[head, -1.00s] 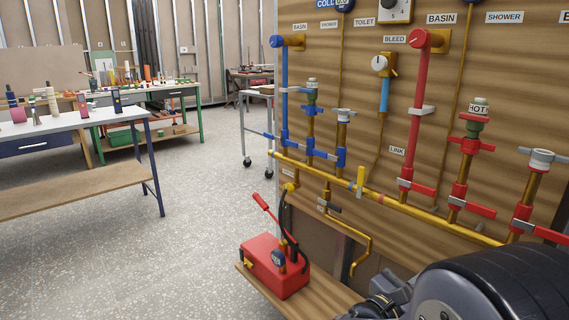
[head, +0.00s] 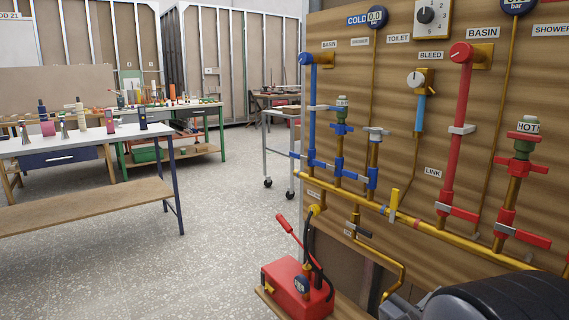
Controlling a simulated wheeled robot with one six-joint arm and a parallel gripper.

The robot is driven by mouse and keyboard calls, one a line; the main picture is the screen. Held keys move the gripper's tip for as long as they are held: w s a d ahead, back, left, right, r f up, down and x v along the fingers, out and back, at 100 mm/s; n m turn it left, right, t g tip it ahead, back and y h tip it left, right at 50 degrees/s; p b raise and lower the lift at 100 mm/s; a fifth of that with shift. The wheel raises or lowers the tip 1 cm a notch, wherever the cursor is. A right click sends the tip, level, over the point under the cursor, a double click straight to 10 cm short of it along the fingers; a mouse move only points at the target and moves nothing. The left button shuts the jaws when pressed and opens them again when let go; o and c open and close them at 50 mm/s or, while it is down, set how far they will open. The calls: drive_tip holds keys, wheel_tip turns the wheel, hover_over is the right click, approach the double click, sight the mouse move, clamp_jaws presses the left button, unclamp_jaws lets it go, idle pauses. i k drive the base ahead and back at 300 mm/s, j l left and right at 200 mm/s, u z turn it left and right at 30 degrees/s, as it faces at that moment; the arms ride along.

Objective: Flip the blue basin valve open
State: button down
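The blue basin valve (head: 311,158) is at the foot of the leftmost blue pipe (head: 312,105), under the left BASIN label on the wooden board. Its blue lever appears to lie across the vertical pipe, sticking out to the left. The lever is small here, so its exact angle is hard to tell. Only a dark, rounded part of my arm shows at the lower right, well apart from the valve. My gripper's fingertips are not visible.
Two more blue valves (head: 338,168) (head: 372,178) stand close on the right. A yellow lever (head: 394,204) is on the brass pipe. A red pump (head: 298,287) sits on a ledge below. A wheeled trolley (head: 281,113) stands behind the board's left edge.

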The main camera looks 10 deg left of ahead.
sight(297, 155)
drive_tip(key=i+j, duration=0.6)
drive_tip(key=i+j+u, duration=0.15)
drive_tip(key=i+j, duration=0.9)
drive_tip(key=i, duration=0.2)
